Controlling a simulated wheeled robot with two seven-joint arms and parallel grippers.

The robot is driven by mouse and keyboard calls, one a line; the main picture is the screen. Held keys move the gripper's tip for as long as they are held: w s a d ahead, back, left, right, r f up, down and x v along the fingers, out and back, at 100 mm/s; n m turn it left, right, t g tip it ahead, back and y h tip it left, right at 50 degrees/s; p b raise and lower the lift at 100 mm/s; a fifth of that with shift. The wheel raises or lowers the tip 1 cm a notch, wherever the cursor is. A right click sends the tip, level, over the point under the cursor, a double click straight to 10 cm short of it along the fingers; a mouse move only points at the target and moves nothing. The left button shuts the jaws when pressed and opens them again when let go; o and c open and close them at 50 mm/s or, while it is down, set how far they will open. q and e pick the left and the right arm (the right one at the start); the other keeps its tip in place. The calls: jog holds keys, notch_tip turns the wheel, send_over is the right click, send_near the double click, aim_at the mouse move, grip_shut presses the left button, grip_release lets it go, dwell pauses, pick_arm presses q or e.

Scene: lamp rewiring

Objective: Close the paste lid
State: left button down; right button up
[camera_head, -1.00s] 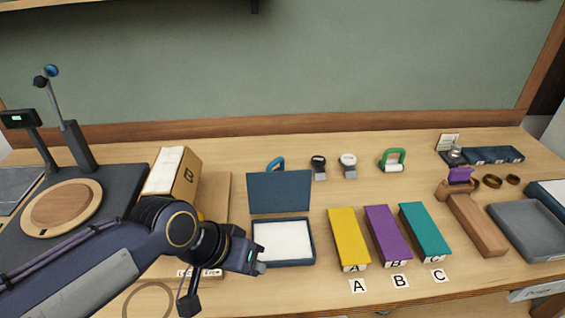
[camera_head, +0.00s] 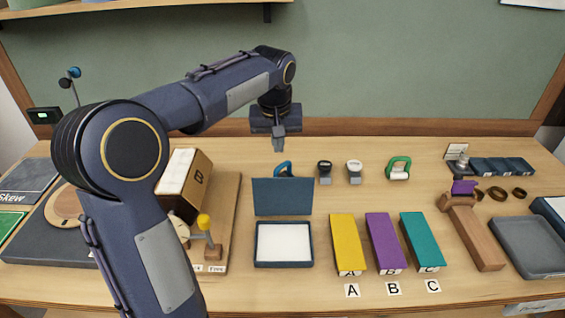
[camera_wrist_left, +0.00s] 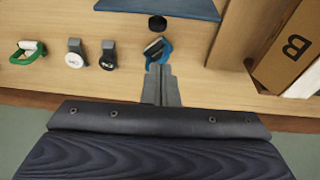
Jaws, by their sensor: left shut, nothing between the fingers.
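A dark blue box (camera_head: 256,255) with a white inside sits at the middle front of the table. Its flat blue lid (camera_head: 283,196) stands raised at the back edge; part of the lid shows at the top of the left wrist view (camera_wrist_left: 165,7). I cannot tell whether this is the paste container. My left gripper (camera_head: 279,149) points down, shut and empty, above the back of the table behind the lid. In the left wrist view its fingertips (camera_wrist_left: 159,68) appear close to a small blue-looped item (camera_wrist_left: 169,50), with a round black piece (camera_wrist_left: 157,22) beyond. My right gripper is not in view.
Yellow (camera_head: 346,240), purple (camera_head: 383,240) and teal (camera_head: 423,240) blocks stand right of the box. Two small clip-like items (camera_head: 354,170) and a green-handled one (camera_head: 398,168) lie behind them.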

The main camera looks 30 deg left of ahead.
aim_at(283, 193)
pick_arm(q)
jog(key=p+x, duration=0.2)
jog(key=x, duration=0.7)
jog(key=shift+s+d+n+y, duration=0.3)
jog(key=shift+s+d+y, duration=0.1)
jog(key=shift+d, duration=0.1)
jog(key=shift+f, duration=0.1)
